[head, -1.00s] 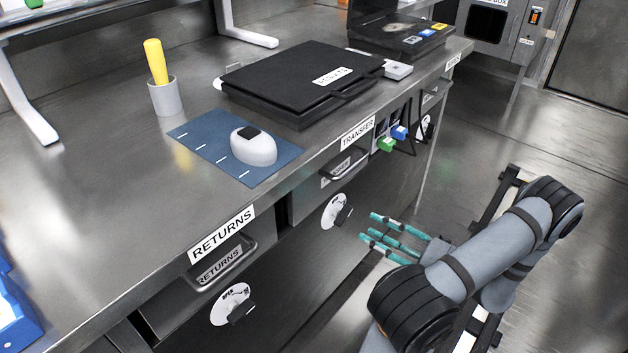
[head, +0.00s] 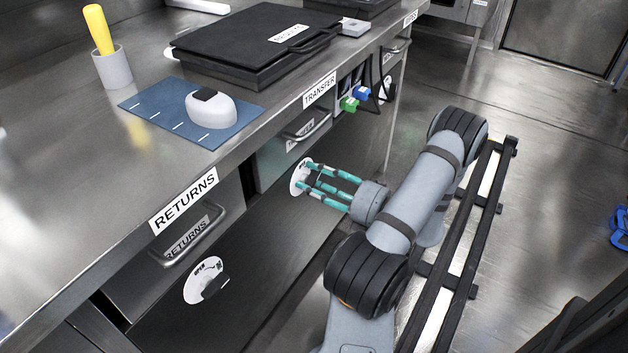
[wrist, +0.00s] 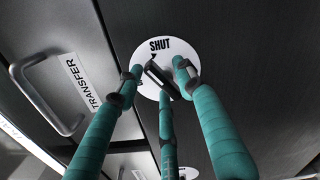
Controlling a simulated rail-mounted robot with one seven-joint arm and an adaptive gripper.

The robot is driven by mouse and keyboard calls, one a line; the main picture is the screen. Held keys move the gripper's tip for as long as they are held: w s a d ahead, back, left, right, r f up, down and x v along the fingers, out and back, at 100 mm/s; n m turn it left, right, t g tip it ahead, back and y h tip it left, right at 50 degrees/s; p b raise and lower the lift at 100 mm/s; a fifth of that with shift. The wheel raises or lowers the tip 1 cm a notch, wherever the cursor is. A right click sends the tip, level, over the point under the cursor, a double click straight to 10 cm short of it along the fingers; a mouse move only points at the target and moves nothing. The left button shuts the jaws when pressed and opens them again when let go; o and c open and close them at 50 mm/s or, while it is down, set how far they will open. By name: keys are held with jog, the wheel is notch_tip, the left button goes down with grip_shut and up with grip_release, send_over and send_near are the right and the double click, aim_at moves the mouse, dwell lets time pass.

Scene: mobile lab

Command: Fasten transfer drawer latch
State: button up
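The transfer drawer (head: 271,163) is under the bench edge, below the TRANSFER label, and looks pushed in. Its bar handle shows at the left of the wrist view (wrist: 38,95). The latch has a white disc marked SHUT (wrist: 174,46) and a dark knob (wrist: 163,80), slanted from upper left to lower right, its upper end near a small black mark under the word. My gripper (head: 305,180) has teal fingers that reach to the disc. In the wrist view my gripper (wrist: 159,71) has its fingertips apart around the knob; firm contact is not clear.
The returns drawer (head: 150,285) and its latch disc (head: 203,280) are nearer, at lower left. A black case (head: 235,50), a mouse on a blue mat and a cup stand on the bench.

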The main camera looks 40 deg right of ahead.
jog(key=shift+c, duration=0.5)
jog(key=c, duration=0.8)
grip_shut()
jog(key=shift+r+p, duration=0.15)
jog(key=shift+p, duration=0.3)
jog(key=shift+m+p, duration=0.3)
jog(key=shift+m, duration=0.1)
jog(key=m+p, duration=0.1)
jog(key=p, duration=0.1)
jog(key=shift+r+m+p, duration=0.1)
jog(key=shift+m+p, duration=0.2)
jog(key=shift+m, duration=0.1)
jog(key=shift+d+f+m+p, duration=0.1)
jog(key=shift+f+m+p, duration=0.05)
jog(key=shift+m+p, duration=0.7)
jog(key=shift+d+f+m+p, duration=0.1)
jog(key=shift+m+p, duration=0.55)
jog(key=shift+m, duration=0.4)
